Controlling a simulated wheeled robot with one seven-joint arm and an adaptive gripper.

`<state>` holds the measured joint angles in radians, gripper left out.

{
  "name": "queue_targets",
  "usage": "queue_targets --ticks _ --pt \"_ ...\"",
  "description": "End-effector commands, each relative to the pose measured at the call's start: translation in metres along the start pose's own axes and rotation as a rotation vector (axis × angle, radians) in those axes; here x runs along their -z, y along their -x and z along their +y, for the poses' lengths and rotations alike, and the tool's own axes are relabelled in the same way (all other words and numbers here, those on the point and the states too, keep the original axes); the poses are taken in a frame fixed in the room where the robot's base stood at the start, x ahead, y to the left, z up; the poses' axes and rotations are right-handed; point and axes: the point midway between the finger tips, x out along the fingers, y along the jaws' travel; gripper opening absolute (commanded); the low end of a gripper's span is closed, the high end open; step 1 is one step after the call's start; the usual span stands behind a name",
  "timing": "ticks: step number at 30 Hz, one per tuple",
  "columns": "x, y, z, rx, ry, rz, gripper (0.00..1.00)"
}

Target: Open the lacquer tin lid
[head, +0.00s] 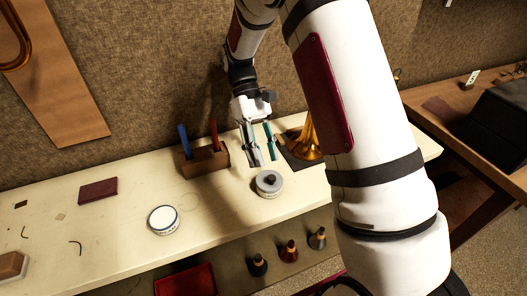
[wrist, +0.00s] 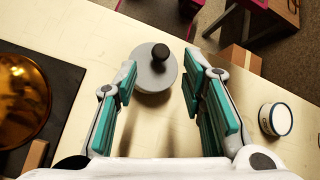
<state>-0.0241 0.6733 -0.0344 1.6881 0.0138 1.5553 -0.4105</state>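The lacquer tin appears to be the round grey tin with a flat lid (head: 268,185) and a dark knob (head: 268,178), standing on the cream bench top. In the wrist view the lid (wrist: 148,78) and its black knob (wrist: 160,52) show ahead of my fingers. The lid sits on the tin. My gripper (head: 262,157) is open and empty, its teal-padded fingers pointing down above and just behind the tin. In the wrist view the fingers (wrist: 162,85) are spread to either side of the lid, and I see no contact.
A white, blue-rimmed tub (head: 163,221) stands to the left near the front edge. A wooden block with red and blue handled tools (head: 205,162) is behind left. A brass horn bell (head: 306,142) lies on a dark mat at right.

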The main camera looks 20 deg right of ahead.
Motion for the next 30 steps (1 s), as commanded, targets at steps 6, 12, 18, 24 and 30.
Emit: queue_targets --ticks 6,12,18,24,30 --pt "-0.009 0.011 -0.004 -0.001 0.000 0.002 0.37" --pt "-0.033 0.037 -0.013 -0.002 -0.001 0.004 0.37" --pt "-0.054 0.060 -0.022 -0.001 0.000 0.002 0.37" --pt "-0.063 0.071 -0.026 -0.001 0.000 0.000 0.37" --pt "-0.064 0.072 -0.027 0.000 0.000 0.000 0.37"
